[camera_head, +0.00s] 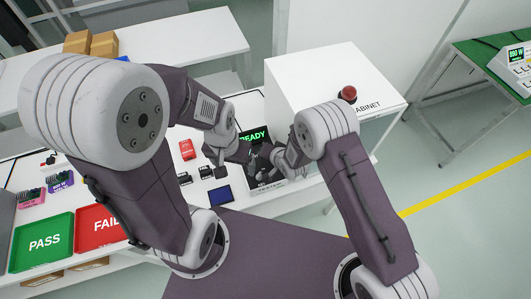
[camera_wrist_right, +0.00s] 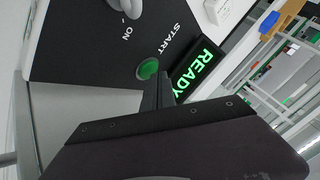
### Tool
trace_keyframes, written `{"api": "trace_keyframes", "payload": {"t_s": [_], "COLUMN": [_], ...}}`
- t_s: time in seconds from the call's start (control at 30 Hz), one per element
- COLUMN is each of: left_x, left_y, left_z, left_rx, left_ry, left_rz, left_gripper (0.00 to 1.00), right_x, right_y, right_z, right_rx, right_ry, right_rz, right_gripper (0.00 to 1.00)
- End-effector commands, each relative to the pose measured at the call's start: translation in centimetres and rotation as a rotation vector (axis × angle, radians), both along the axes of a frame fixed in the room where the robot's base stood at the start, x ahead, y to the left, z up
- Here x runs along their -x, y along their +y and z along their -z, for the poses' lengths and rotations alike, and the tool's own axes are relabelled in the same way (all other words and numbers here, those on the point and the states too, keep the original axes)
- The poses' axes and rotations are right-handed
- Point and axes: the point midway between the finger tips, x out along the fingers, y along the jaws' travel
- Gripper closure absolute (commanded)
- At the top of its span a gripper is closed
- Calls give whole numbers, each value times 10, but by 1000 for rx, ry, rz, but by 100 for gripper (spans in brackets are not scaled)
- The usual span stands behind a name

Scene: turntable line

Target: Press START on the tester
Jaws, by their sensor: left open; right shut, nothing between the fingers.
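The tester (camera_head: 265,176) is a dark panel beside the white cabinet. Its display (camera_head: 253,135) reads READY in green; the display also shows in the right wrist view (camera_wrist_right: 196,70). In that view the green round button (camera_wrist_right: 148,69) sits beside the word START, and a light-coloured switch (camera_wrist_right: 127,8) is near the word ON. My right gripper (camera_wrist_right: 161,92) is shut and empty, its tips right by the green button; I cannot tell whether they touch it. My left gripper (camera_head: 214,154) is open, left of the tester. The arms hide part of the panel in the head view.
The white cabinet (camera_head: 310,75) with a red knob (camera_head: 348,93) stands behind the tester. A green PASS tray (camera_head: 42,242) and a red FAIL tray (camera_head: 98,228) lie at left. Small dark parts, a red item (camera_head: 186,149) and a blue pad (camera_head: 221,195) lie near my left gripper.

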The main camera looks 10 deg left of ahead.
Motion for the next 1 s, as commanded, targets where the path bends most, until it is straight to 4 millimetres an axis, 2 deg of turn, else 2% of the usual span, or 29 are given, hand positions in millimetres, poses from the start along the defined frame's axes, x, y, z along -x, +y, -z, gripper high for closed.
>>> {"api": "trace_keyframes", "payload": {"t_s": [1.0], "left_x": [0], "left_y": [0], "left_z": [7], "left_rx": [0], "left_ry": [0], "left_rz": [0], "left_gripper": [20], "right_x": [0], "right_y": [0], "right_z": [7], "right_rx": [0], "right_ry": [0], "right_rz": [0], "right_gripper": [100]}}
